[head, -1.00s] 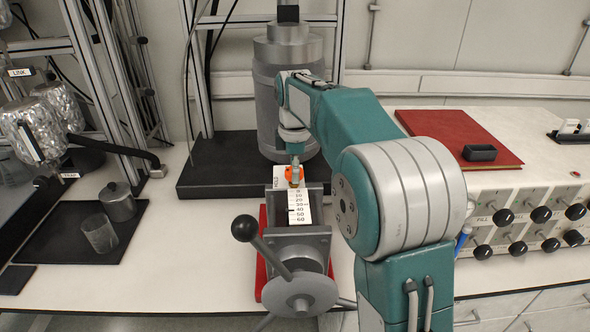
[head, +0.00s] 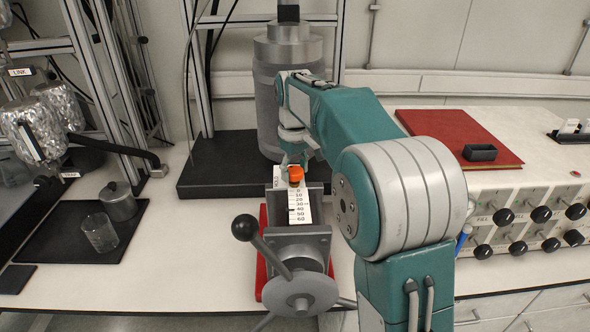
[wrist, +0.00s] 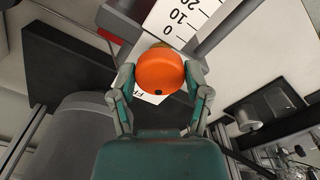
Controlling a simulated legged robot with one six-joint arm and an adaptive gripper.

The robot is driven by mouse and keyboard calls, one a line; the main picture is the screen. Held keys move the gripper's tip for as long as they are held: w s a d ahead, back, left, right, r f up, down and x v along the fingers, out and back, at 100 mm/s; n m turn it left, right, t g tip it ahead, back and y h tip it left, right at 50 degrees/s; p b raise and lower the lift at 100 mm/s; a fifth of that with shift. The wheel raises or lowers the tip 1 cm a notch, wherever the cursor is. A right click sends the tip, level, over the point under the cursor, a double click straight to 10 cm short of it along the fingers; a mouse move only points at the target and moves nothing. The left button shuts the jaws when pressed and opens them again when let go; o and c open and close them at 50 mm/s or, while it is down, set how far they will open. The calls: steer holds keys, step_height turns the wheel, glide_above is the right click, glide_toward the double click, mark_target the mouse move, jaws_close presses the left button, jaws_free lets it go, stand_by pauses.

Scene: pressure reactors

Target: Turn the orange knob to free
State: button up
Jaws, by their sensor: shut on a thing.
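The orange knob (head: 295,174) sits at the far end of the white scale plate (head: 300,208) on the grey vise-like device. In the wrist view the round knob (wrist: 160,74) has a small dark dot near its lower edge. My gripper (head: 296,163) reaches it from behind. In the wrist view my gripper (wrist: 160,78) has one finger on each side of the knob, shut on it. The word HOLD shows left of the knob in the head view. Part of a label starting with F shows beside it in the wrist view; the rest is hidden.
A ball-ended lever (head: 245,228) and handwheel (head: 300,294) stand at the front of the device. A large grey cylinder (head: 265,95) stands close behind my gripper. A panel with several black knobs (head: 520,215) is at right. The left bench top is partly clear.

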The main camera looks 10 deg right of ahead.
mark_target(293, 169)
steer(key=m, duration=0.5)
steer(key=shift+m, duration=0.3)
stand_by(0.4)
steer(key=o, duration=1.1)
steer(key=shift+w+f, duration=0.1)
steer(key=shift+o, duration=0.2)
steer(key=shift+a, duration=0.1)
step_height(293, 169, up, 12)
